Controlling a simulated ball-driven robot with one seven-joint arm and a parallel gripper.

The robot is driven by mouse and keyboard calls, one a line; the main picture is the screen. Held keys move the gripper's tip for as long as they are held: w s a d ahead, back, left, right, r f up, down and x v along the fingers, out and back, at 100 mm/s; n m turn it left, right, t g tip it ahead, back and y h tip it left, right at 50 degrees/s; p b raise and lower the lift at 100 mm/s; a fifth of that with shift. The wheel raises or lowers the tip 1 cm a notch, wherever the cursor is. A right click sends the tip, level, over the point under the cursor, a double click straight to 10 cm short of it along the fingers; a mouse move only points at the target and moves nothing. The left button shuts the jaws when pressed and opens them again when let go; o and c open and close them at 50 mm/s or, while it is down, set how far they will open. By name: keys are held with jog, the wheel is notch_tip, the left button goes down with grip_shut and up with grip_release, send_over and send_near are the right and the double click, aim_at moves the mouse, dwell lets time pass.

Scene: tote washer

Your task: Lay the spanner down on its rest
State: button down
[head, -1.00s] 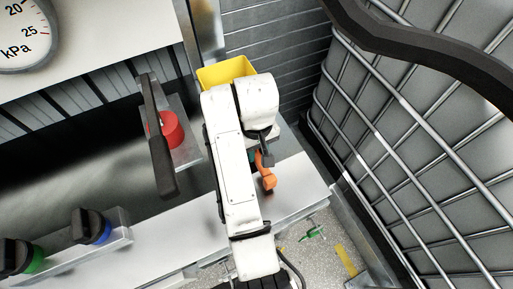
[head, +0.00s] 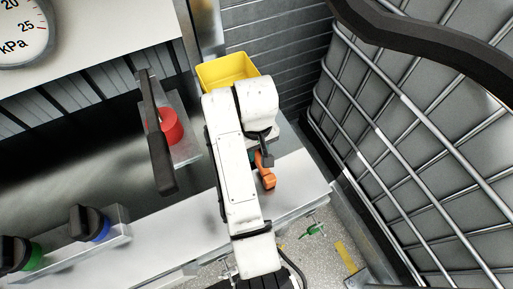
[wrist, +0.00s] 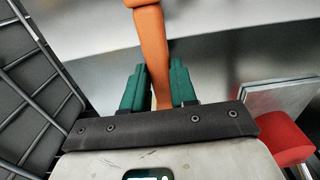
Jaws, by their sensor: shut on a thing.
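The orange spanner (wrist: 152,45) is between the two green fingers of my gripper (wrist: 158,88) in the wrist view. The fingers are shut on it, and it runs up past the top edge, so its far end is out of view. In the head view a part of the spanner (head: 266,172) shows beside my white arm, over the pale metal ledge. The arm hides most of the gripper there. I cannot tell whether the spanner touches the ledge. I cannot pick out the rest for the spanner in either view.
A yellow bin (head: 229,68) stands behind my arm. To the left are a red knob (head: 172,127) with a long black handle (head: 158,150), a blue knob (head: 96,226) and a green knob (head: 28,255). A wire cage (head: 420,150) fills the right. The pale ledge (head: 300,185) looks bare at right.

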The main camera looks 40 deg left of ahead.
jog(key=shift+f, duration=0.25)
dwell(0.3)
jog(key=shift+c, duration=1.2)
grip_release()
jog(key=shift+r+p, duration=1.6)
jog(key=shift+p, duration=0.15)
jog(key=shift+r, duration=2.9)
